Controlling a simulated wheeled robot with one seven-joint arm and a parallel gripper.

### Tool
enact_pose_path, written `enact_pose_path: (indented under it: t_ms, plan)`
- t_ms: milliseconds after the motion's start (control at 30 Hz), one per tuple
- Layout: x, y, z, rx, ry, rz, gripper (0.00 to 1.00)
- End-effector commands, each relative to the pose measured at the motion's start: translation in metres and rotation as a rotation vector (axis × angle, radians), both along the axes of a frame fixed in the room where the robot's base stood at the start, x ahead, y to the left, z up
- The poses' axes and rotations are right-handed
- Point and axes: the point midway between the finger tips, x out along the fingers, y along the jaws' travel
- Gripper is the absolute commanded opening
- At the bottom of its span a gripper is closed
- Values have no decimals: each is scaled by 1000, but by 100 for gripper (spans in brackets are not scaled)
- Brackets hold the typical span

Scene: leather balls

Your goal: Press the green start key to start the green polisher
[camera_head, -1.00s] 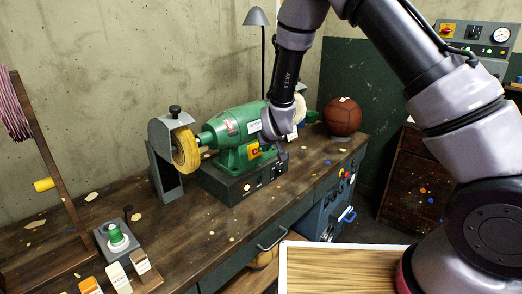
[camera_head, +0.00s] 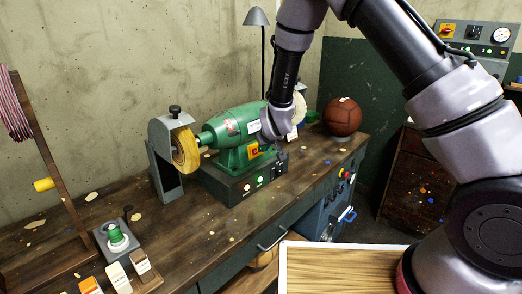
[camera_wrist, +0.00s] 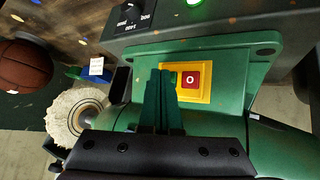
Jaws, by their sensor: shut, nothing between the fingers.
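The green polisher (camera_head: 232,128) stands on the bench, with a yellow wheel at its left end and a white one at its right. Its yellow switch plate (camera_head: 253,151) also shows in the wrist view (camera_wrist: 205,95), with a red key marked O (camera_wrist: 191,80). A small part of the green start key (camera_wrist: 173,78) shows beside it, mostly hidden behind my fingers. My gripper (camera_wrist: 160,78) is shut and empty, its tips at the green key; I cannot tell whether they touch. In the head view, my gripper (camera_head: 270,141) is just right of the plate.
A brown leather ball (camera_head: 342,117) sits to the right. A lamp (camera_head: 257,17) stands behind. Small blocks (camera_head: 117,277) lie front left.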

Motion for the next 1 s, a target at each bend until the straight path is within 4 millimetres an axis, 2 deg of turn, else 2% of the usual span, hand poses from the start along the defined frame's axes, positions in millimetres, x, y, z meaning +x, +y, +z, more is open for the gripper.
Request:
enact_pose_path:
  t_ms: [200, 600, 1000]
  plan:
    - [-6, -9, 3, 0, -1, 1, 0]
    - [-9, -12, 4, 0, 0, 0, 0]
    - [-32, -41, 12, 1, 0, -1, 0]
